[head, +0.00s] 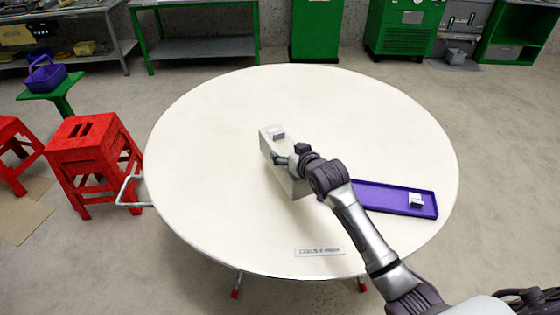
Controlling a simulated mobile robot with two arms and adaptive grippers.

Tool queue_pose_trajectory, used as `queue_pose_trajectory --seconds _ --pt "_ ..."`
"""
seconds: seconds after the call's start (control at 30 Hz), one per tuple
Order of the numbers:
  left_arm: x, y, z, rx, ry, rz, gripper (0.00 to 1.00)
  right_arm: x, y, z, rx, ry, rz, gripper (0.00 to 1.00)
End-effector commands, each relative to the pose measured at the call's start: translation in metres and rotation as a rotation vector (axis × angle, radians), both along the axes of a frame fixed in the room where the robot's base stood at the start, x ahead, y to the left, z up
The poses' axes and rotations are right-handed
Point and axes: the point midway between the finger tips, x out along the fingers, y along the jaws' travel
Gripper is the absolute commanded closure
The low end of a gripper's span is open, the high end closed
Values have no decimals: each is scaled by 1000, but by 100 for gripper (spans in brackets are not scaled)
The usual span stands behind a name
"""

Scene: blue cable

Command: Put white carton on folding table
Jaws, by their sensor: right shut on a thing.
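The white carton (268,144) is over the middle of the round white folding table (210,170) in the head view. My right gripper (288,158) is shut on the carton from its right side, and the gripper and wrist hide part of it. The carton is long and pale, with a small grey-white patch or piece at its far end. I cannot tell whether its underside touches the table top. My left gripper is not in view.
A shallow purple tray (373,197) with a small white box (416,201) lies right of my arm. A small label plate (320,252) lies near the front edge. Red stools (84,150) stand at the left. The table's left and far parts are clear.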

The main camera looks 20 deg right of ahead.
Motion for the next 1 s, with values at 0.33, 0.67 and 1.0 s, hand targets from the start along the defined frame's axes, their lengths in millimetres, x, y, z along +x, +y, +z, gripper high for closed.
queue_pose_trajectory --seconds 0.33,0.67,1.0 --pt "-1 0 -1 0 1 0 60 25 20 -16 0 -11 0 93" --pt "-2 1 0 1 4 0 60 25 20 -53 0 -10 0 93" --pt "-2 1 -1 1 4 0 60 25 20 -55 0 -11 0 93"
